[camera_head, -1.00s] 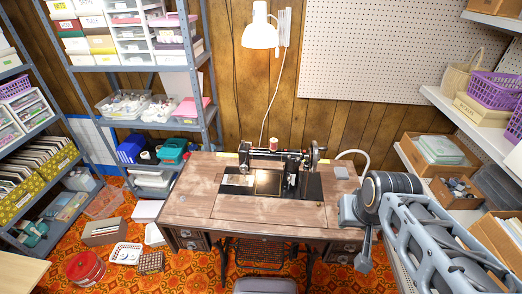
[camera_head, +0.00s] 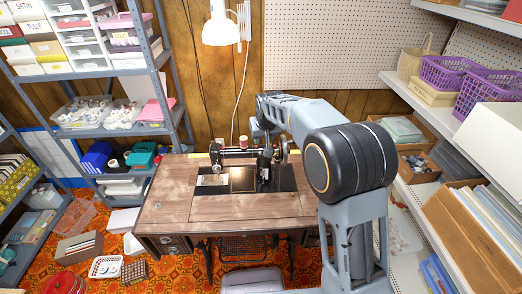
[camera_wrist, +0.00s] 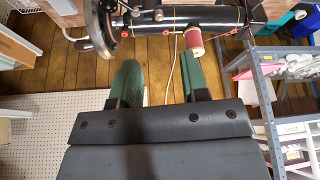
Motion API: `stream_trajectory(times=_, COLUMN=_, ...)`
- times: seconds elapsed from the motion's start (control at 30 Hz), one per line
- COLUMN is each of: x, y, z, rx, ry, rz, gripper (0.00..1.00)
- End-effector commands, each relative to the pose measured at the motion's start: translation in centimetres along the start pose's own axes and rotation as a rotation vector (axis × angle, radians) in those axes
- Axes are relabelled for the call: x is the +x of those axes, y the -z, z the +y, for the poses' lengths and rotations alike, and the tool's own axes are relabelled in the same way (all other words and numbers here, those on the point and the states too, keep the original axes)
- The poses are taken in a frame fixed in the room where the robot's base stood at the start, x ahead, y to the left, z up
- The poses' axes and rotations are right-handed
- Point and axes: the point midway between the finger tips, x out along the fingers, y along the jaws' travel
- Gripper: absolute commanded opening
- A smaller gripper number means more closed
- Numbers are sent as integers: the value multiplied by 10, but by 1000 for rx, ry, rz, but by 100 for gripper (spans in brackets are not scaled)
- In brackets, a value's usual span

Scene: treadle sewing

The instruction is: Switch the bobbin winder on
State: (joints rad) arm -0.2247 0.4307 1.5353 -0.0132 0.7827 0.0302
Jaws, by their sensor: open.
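The black sewing machine (camera_head: 236,153) stands on the wooden treadle table (camera_head: 168,203). Its handwheel (camera_head: 284,152) is at its right end. In the wrist view the machine's black arm (camera_wrist: 160,23) crosses the top, with the handwheel (camera_wrist: 101,26) at upper left and a red thread spool (camera_wrist: 193,42) right of centre. I cannot clearly make out the bobbin winder among the small parts by the handwheel. My gripper (camera_wrist: 162,84) is open, its two green fingers apart and empty, pointing toward the machine. In the head view my arm hides most of it.
A lamp (camera_head: 222,27) hangs on the wall above the machine. Shelves with bins (camera_head: 101,114) stand at left, and a white shelf (camera_head: 420,95) with purple baskets (camera_head: 485,90) at right. The table's left part is clear.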

Motion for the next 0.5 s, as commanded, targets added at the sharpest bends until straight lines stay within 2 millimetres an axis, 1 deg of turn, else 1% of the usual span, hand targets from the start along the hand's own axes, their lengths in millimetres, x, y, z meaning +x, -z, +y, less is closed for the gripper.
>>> stream_trajectory(times=0.03, x=10, y=0, z=1, rx=1, ry=-1, rz=-5, gripper=41)
stream_trajectory(times=0.1, x=24, y=-1, z=1, rx=1, ry=-1, rz=-6, gripper=41)
stream_trajectory(times=0.3, x=62, y=-1, z=2, rx=2, ry=-1, rz=-4, gripper=41)
stream_trajectory(times=0.5, x=90, y=0, z=2, rx=2, ry=-1, rz=-3, gripper=41)
